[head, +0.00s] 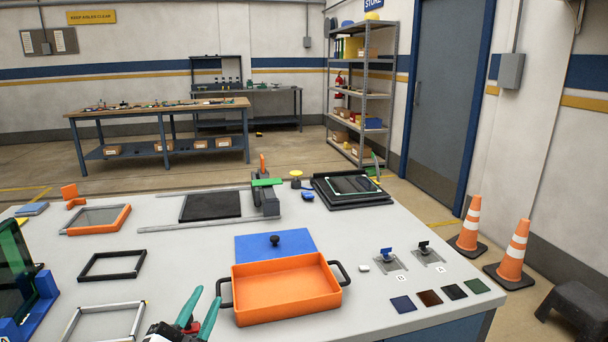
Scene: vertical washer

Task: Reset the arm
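My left gripper (208,295) comes in at the bottom of the head view, with two teal fingers spread apart and nothing visible between them. Its fingertips are just left of the orange tray (287,311), near that tray's left black handle; whether they touch it I cannot tell. The tray is empty and has a black handle on each side. A blue plate with a black knob (275,243) lies behind the tray. My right gripper is not in view.
A dark upright panel with a blue base (38,308) stands at the left. Empty frames (113,265) lie between. A grey clamp on rails (266,200), a black framed unit (350,188) and labelled stands (388,262) are farther back and right. Orange cones (513,255) stand beyond the table.

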